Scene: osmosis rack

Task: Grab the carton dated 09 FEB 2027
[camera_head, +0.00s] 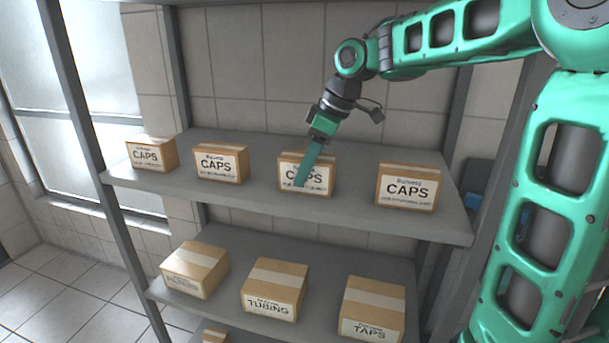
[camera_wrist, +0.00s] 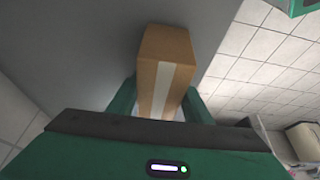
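Several brown cartons with white CAPS labels stand on the upper shelf; the date lines are too small to read, so I cannot tell which is dated 09 FEB 2027. They are the far-left carton (camera_head: 151,154), the second carton (camera_head: 221,164), the third carton (camera_head: 323,180) and the right carton (camera_head: 407,187). My gripper (camera_head: 300,182) reaches down at the third carton, one green finger crossing its label. In the wrist view, this carton (camera_wrist: 165,70), with a pale tape strip, lies between the two fingers (camera_wrist: 163,92). Whether they press on it is unclear.
The upper shelf (camera_head: 250,199) has gaps between cartons. On the lower shelf stand a carton (camera_head: 195,268) at left, a TUBING carton (camera_head: 275,289) and a TAPS carton (camera_head: 373,308). Rack posts (camera_head: 90,120) stand at the sides, and a tiled wall lies behind.

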